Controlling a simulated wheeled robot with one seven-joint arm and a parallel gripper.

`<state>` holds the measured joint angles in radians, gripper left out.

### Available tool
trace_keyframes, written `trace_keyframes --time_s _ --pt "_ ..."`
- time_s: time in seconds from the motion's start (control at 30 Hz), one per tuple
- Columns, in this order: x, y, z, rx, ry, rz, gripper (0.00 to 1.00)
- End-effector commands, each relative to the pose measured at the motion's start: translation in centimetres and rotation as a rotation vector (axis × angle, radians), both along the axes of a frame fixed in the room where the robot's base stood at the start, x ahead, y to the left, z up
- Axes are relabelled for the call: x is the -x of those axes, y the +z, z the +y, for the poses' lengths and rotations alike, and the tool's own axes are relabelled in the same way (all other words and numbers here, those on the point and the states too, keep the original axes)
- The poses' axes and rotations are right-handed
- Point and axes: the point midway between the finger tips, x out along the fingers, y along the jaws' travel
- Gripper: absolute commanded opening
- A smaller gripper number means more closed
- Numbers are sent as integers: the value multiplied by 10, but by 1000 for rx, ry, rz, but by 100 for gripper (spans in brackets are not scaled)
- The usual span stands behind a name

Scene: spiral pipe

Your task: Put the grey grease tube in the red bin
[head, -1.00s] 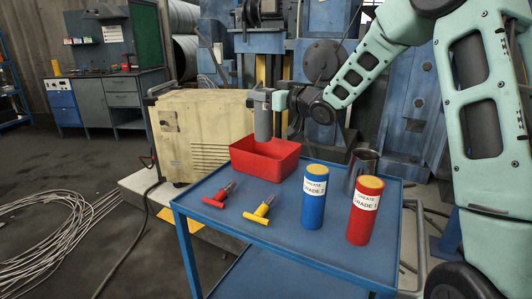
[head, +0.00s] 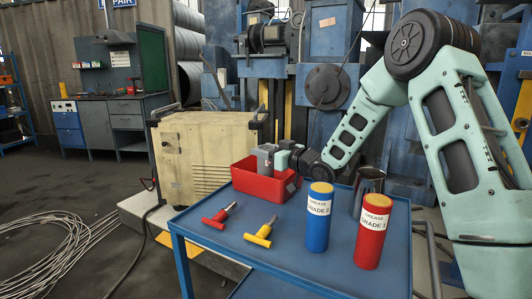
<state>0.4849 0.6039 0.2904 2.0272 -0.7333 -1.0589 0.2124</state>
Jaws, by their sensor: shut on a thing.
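The red bin (head: 262,187) stands at the back left of the blue table. The grey grease tube (head: 263,164) is upright, its lower part inside the bin and hidden by the bin's front wall. My gripper (head: 270,154) is at the bin's opening, reaching in from the right, and is shut on the tube. I cannot tell whether the tube touches the bin floor.
A blue grease tube (head: 318,222), a red grease tube (head: 371,236) and a metal cup (head: 367,187) stand on the right of the blue table (head: 285,268). A red-handled tool (head: 216,218) and a yellow-handled tool (head: 261,233) lie in front of the bin.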

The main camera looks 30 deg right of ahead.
Motion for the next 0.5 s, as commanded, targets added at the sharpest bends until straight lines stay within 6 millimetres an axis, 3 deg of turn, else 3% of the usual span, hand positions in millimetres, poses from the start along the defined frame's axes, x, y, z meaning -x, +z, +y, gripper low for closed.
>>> trace_keyframes --time_s 0.1,0.13,0.2,0.5 --pt "0 0 0 1 0 2 13" --pt "0 0 0 0 0 2 49" --pt "0 0 0 0 0 2 68" --pt "1 0 -1 0 0 2 68"
